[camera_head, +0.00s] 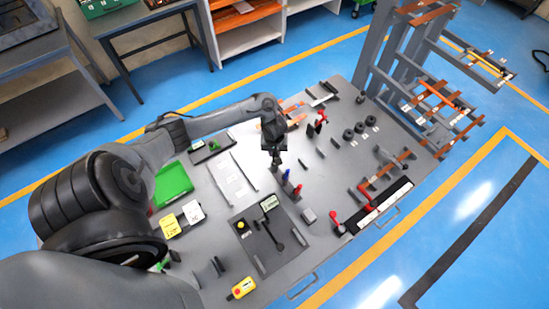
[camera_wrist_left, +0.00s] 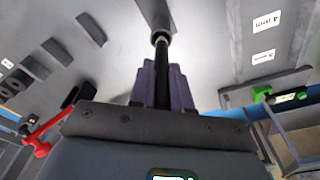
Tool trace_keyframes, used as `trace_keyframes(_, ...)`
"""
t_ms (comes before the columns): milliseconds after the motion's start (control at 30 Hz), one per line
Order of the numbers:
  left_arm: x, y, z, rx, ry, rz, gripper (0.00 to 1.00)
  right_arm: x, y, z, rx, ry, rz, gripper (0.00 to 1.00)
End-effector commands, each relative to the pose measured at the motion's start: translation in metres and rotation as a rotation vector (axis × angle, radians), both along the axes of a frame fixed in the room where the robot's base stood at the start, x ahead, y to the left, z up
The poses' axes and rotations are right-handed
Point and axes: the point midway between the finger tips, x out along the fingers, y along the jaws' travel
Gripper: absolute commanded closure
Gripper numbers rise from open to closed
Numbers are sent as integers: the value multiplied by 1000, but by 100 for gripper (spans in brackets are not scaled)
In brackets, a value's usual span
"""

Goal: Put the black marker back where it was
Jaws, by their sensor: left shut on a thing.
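My left gripper (camera_head: 275,158) is above the middle of the grey bench (camera_head: 320,175). In the left wrist view its fingers (camera_wrist_left: 162,85) are shut around the black marker (camera_wrist_left: 161,70), a dark upright rod. The marker's far end meets a grey cylindrical piece (camera_wrist_left: 157,20); whether it sits inside that piece or only lines up with it I cannot tell. In the head view a blue marker (camera_head: 286,175) and a red marker (camera_head: 297,191) stand in a row just below and right of the gripper. My right gripper is in neither view.
A green tray (camera_head: 173,183), yellow and white cards (camera_head: 193,212), and a dark control plate (camera_head: 265,240) lie around the gripper. Red-handled tools (camera_head: 318,122) stand to the right. A tall grey rack (camera_head: 400,50) is at the bench's far right.

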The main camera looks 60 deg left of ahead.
Motion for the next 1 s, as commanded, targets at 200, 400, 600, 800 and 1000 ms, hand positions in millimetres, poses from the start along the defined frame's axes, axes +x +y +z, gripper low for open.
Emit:
trace_keyframes(200,-1,-1,-29,-2,3,0,100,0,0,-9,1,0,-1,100)
trace_keyframes(400,0,0,-37,0,0,0,100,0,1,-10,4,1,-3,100)
trace_keyframes(600,0,0,-37,0,0,0,100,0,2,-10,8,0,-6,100)
trace_keyframes(800,0,0,-39,0,0,1,74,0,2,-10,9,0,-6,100)
trace_keyframes(1000,0,0,-39,0,0,0,57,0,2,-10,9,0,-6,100)
